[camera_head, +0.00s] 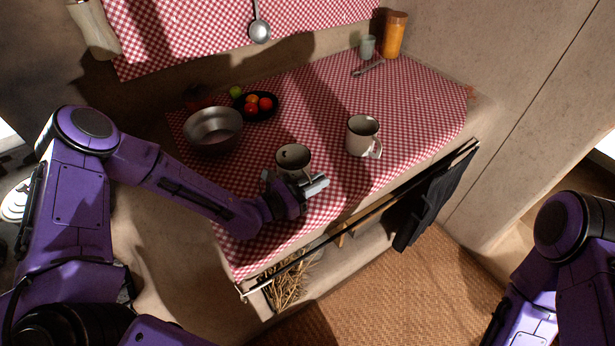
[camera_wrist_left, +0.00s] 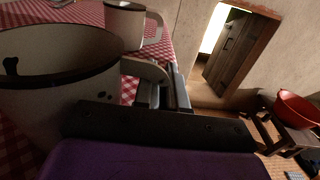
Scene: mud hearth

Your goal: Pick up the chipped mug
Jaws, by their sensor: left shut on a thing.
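The chipped mug (camera_head: 292,160) is cream with a dark rim and dark chip marks. It stands upright on the checked cloth near the front edge in the head view. It fills the left of the left wrist view (camera_wrist_left: 50,90), with a black chip mark on its inner wall. My left gripper (camera_head: 314,186) is at the mug's front right side, shut on the mug at its handle (camera_wrist_left: 145,70). The exact finger contact is partly hidden. My right gripper is outside the frame; only part of that arm shows at the lower right.
A second cream mug (camera_head: 362,137) stands to the right. A metal bowl (camera_head: 212,130) and a black plate of fruit (camera_head: 262,113) stand at the left. An orange jar (camera_head: 395,36) and a pale cup (camera_head: 367,47) are at the back. A dark cloth (camera_head: 428,205) hangs on the front rail.

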